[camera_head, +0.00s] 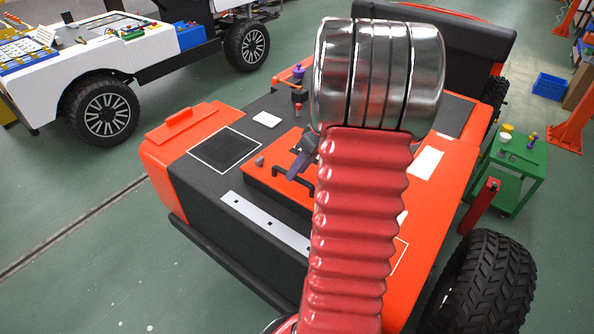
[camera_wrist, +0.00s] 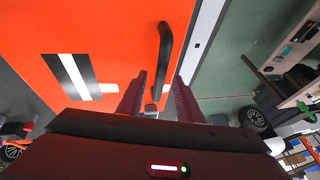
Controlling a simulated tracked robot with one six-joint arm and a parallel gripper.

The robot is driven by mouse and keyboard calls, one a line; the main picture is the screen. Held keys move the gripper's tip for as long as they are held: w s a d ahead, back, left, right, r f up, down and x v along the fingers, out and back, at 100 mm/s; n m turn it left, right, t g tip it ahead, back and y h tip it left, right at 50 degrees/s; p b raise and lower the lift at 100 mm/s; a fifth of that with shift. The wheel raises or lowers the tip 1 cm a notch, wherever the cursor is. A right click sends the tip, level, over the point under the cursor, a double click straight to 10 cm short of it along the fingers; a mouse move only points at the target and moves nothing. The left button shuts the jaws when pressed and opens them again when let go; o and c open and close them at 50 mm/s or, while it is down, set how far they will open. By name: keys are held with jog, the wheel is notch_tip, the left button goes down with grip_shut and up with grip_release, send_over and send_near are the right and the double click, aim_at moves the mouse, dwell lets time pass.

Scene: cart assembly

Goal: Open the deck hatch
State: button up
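The deck hatch is an orange panel (camera_head: 262,183) lying in the dark deck of the orange cart, and it looks closed. A black bar handle (camera_head: 288,176) stands on it. My gripper (camera_head: 301,160) is over the hatch, close to the handle, partly hidden behind my red arm. In the wrist view the black handle (camera_wrist: 164,48) rises against an orange surface (camera_wrist: 100,28). The two fingers of my gripper (camera_wrist: 160,77) are apart, and the handle's lower end appears between them. I cannot tell whether either finger touches it.
A white strip (camera_head: 265,225) and a dark square (camera_head: 225,148) lie on the deck near the hatch. Small parts (camera_head: 298,95) stand behind it. A green trolley (camera_head: 512,165) is at right. A white cart (camera_head: 110,50) stands at back left, with clear floor between.

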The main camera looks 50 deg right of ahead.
jog(key=shift+w+a+f, duration=0.1)
jog(key=shift+w+f, duration=0.1)
jog(key=shift+f, duration=0.25)
grip_shut()
dwell(0.5)
